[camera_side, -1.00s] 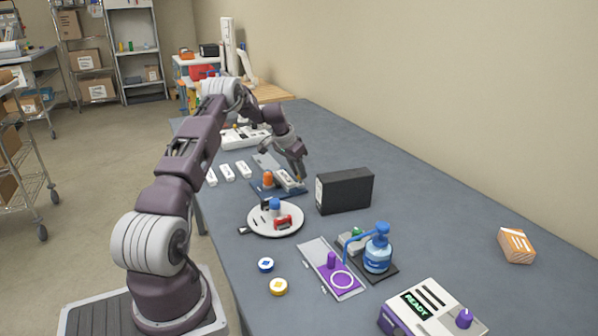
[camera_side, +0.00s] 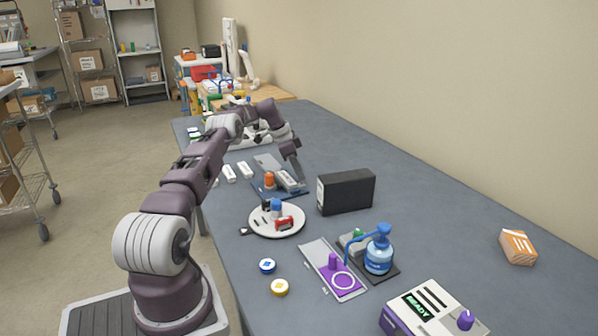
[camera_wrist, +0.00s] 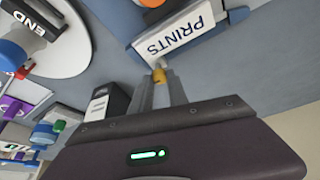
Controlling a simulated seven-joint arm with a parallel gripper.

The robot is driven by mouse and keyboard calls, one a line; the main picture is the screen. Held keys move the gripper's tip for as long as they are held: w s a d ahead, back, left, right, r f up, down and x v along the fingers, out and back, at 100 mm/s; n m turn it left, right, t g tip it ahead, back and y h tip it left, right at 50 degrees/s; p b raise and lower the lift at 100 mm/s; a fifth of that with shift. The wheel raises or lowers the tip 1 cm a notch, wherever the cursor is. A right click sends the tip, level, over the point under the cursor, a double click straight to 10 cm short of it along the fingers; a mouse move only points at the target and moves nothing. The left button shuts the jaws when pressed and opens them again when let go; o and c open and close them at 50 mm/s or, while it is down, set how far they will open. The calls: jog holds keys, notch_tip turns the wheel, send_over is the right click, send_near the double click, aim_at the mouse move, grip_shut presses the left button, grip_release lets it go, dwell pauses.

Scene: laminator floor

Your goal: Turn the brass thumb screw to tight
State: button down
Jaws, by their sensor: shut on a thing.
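The brass thumb screw (camera_wrist: 159,76) shows as a small yellow-gold piece between my fingertips in the wrist view. It is at the near edge of a white block marked PRINTS (camera_wrist: 187,28), and my fingers hide most of it. The block sits on a dark blue board (camera_side: 264,192) in the side view, beside an orange knob (camera_side: 269,180). My gripper (camera_wrist: 160,78) is shut on the screw; in the side view my gripper (camera_side: 297,178) reaches down at the block's right end. The screw is too small to make out there, and I cannot tell how tight it is.
A black box (camera_side: 346,191) stands close to the right of my gripper. A round white plate (camera_side: 262,229) with small parts, a blue pump bottle (camera_side: 378,256) and a purple-topped fixture (camera_side: 335,272) are nearer. The table's right side is mostly clear.

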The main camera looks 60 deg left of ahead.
jog(key=shift+f, duration=0.1)
dwell(0.3)
jog(key=c, duration=1.3)
grip_release()
jog(key=v, duration=0.7)
